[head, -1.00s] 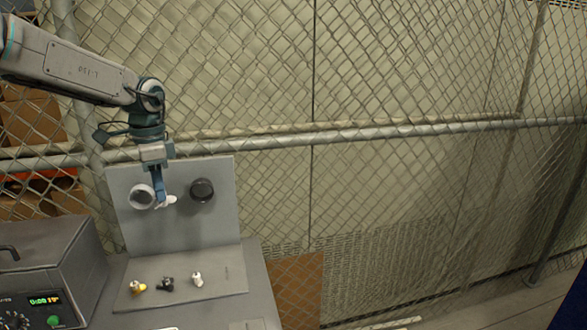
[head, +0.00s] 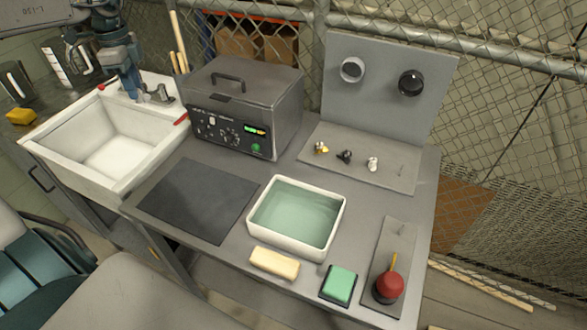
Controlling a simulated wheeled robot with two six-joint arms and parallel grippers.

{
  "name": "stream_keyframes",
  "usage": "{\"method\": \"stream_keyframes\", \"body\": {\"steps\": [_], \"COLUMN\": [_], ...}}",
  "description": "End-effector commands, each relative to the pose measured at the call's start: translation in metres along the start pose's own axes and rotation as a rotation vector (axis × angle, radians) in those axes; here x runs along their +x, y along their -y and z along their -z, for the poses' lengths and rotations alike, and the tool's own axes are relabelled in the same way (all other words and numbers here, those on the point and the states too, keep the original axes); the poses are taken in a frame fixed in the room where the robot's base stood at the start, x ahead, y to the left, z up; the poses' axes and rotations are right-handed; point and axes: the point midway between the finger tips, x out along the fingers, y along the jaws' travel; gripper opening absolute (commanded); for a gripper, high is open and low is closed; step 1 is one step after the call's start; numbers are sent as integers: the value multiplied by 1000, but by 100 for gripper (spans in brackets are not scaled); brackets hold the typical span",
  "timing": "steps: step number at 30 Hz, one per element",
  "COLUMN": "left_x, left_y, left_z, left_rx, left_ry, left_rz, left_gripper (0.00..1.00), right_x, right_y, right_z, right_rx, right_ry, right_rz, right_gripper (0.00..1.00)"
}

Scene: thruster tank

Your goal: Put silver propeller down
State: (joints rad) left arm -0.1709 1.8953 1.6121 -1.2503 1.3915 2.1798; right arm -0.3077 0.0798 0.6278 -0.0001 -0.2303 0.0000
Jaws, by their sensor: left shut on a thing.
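My left gripper (head: 131,88) hangs fingers-down over the back of the white sink (head: 55,150), close to the tap. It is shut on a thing. The thing is too small and hidden to make out clearly; it may be the silver propeller. A grey stand (head: 330,170) carries a gold propeller (head: 321,147), a black one (head: 344,156) and a white one (head: 372,163) in a row on its base. A thin peg (head: 402,171) at the right end of the row is bare. My right gripper is not in view.
A grey machine (head: 243,105) stands between sink and stand. A dark mat (head: 197,200) lies bare before it. A white tub of greenish liquid (head: 338,215), a cream block (head: 274,263), a green sponge (head: 339,284) and a red-topped item (head: 388,286) stand nearer.

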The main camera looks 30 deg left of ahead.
Motion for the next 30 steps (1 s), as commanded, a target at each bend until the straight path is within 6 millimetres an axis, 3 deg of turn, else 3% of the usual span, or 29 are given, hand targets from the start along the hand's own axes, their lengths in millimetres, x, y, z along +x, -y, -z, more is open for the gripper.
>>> {"method": "stream_keyframes", "body": {"steps": [7,14,23,30], "left_x": [50,100,153,175], "left_y": [-3,-5,-11,-19], "left_z": [-24,-15,43,120], "left_rx": [104,200,321,414], "left_ry": [-11,-10,-11,-9], "left_rz": [-1,4,7,9], "left_gripper": [6,6,6,6], "right_x": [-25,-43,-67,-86], "right_y": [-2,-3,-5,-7], "right_z": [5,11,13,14], "right_rx": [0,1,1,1], "right_ry": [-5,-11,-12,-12], "right_rz": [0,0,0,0], "right_gripper": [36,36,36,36]}}
